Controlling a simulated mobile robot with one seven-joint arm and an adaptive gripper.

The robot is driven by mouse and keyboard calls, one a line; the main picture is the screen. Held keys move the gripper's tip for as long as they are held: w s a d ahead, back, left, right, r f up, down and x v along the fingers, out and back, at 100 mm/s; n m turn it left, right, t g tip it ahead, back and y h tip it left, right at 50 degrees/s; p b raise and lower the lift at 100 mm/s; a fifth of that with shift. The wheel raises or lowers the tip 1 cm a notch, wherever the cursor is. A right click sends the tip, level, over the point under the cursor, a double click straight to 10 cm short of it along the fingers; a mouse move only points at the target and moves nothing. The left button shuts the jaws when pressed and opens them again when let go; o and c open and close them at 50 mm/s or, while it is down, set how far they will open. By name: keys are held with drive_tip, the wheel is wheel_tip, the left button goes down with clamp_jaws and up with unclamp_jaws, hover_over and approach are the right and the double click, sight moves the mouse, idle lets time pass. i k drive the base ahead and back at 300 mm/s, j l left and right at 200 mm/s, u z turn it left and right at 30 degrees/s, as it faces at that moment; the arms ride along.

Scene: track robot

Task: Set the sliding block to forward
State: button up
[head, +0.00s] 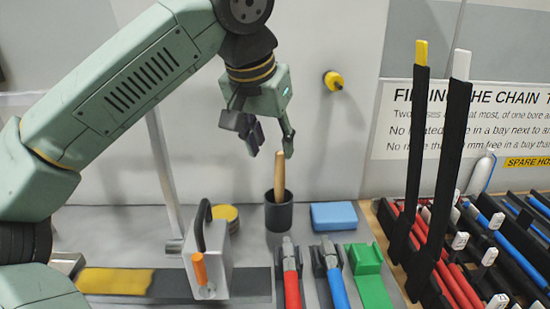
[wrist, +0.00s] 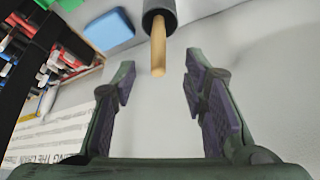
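The sliding block appears to be the grey block (head: 212,260) with a dark arched handle (head: 203,226) and an orange knob (head: 199,268). It sits upright on a dark rail (head: 250,283) in the head view, with a yellow section (head: 115,281) of the rail to its left. My gripper (head: 268,140) is open and empty, well above and to the right of the block. In the wrist view, the open fingers (wrist: 160,82) point toward a wooden stick (wrist: 158,50). The block is not in the wrist view.
The wooden stick stands in a dark cup (head: 279,216) below my gripper. A blue block (head: 334,216), red and blue tools and a green holder (head: 364,259) lie to the right. Two tall black posts (head: 411,160) rise beside a rack of rods. A yellow wall knob (head: 333,81) is behind.

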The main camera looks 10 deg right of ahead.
sight(209, 236)
drive_tip(key=k+j, duration=0.8)
drive_tip(key=j, duration=0.1)
